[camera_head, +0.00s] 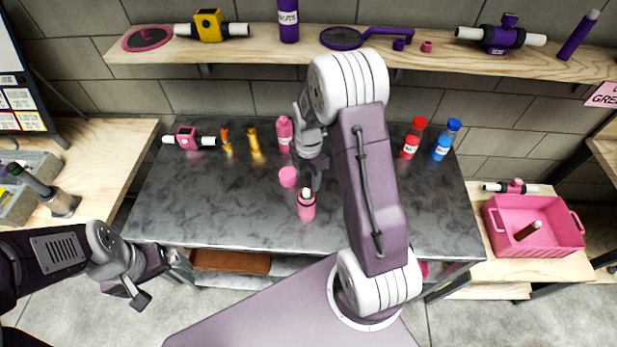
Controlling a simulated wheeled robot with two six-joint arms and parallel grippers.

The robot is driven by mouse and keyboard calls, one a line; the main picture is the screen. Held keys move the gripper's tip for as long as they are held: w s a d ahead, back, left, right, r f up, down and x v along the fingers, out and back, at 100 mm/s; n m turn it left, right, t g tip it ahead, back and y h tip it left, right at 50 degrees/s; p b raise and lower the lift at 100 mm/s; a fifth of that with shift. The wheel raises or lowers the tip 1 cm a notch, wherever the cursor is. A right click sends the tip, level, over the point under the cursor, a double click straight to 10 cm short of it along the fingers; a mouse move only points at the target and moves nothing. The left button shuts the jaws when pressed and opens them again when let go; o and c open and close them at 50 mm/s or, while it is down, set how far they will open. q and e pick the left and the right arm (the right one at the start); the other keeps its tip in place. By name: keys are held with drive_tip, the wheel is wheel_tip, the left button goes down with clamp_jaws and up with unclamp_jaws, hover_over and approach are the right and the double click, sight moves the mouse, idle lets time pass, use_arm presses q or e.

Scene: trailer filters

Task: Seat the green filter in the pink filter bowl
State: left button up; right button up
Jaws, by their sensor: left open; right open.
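A pink bowl-like vessel (306,210) stands upright on the dark work table, with a dark ring and a pale tip at its top. I cannot tell whether this is the filter bowl or what the pale tip is. No clearly green filter shows. A pink cap-like piece (288,176) lies just behind and left of the vessel. My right gripper (316,184) is open and points down just above and behind the vessel; its wrist partly hides it. My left gripper (138,292) is open and empty, low in front of the table's left edge.
A pink bottle (284,134), orange and yellow pieces (254,142) and a pink valve (187,139) stand at the back left. Red (413,138) and blue (446,140) bottles stand back right. A pink crate (507,245) is at right. The table's left front is clear.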

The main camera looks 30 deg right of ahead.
drive_tip(key=shift+s+a+r, duration=0.2)
drive_tip(key=shift+s+r, duration=0.05)
drive_tip(key=shift+s, duration=0.1)
drive_tip(key=shift+w+d, duration=0.1)
drive_tip(key=shift+w, duration=0.05)
drive_tip(key=shift+f, duration=0.15)
use_arm(q)
drive_tip(key=shift+s+a+r, duration=0.1)
drive_tip(key=shift+s+r, duration=0.1)
